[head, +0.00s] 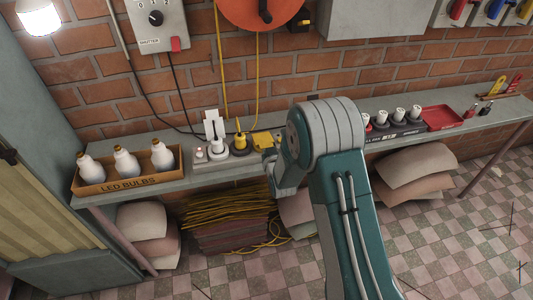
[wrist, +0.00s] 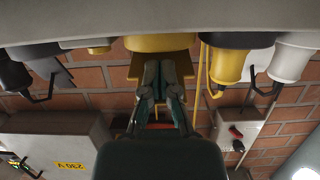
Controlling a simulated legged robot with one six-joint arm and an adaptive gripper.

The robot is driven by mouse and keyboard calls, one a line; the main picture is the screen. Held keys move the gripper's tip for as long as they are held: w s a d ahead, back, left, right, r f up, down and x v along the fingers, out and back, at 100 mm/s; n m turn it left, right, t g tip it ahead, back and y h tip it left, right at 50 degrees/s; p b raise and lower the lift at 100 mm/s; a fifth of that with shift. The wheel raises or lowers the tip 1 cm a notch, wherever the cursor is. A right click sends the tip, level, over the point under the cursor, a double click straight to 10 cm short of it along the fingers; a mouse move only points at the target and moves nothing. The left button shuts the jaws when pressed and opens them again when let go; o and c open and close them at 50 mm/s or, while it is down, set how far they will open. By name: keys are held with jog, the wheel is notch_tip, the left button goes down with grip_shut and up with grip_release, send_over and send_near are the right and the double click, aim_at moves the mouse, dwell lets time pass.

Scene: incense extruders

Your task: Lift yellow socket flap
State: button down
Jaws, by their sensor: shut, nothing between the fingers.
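The yellow socket (head: 264,136) sits on the grey bench, just right of an upright yellow plug. Its yellow flap (wrist: 184,68) shows in the wrist view, which is upside down, as a flat plate beside the socket body (wrist: 150,42). My gripper (head: 268,158) is at the bench's front edge, at the socket. In the wrist view my gripper's fingers (wrist: 160,72) are shut and empty, with their tips overlapping the flap. I cannot tell whether they touch it. The fingers hide the flap's middle, and its exact angle is unclear.
The yellow plug (head: 240,140) and a white plug (head: 218,147) stand close on the left, also seen in the wrist view. An LED bulb box (head: 125,181) is farther left. White plugs (head: 398,115) and a red tray (head: 443,117) are right of my arm. Brick wall stands behind.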

aim_at(266, 145)
jog(key=shift+r, duration=0.45)
jog(key=shift+s, duration=0.1)
jog(key=shift+r, duration=0.1)
jog(key=shift+w+a+r, duration=0.1)
jog(key=shift+w+r, duration=0.05)
jog(key=shift+r, duration=0.6)
jog(key=shift+w+r, duration=0.15)
jog(key=shift+r, duration=0.55)
jog(key=shift+w+a+r, duration=0.15)
jog(key=shift+w+r, duration=0.55)
jog(key=shift+w+a+r, duration=0.15)
jog(key=shift+w+r, duration=0.5)
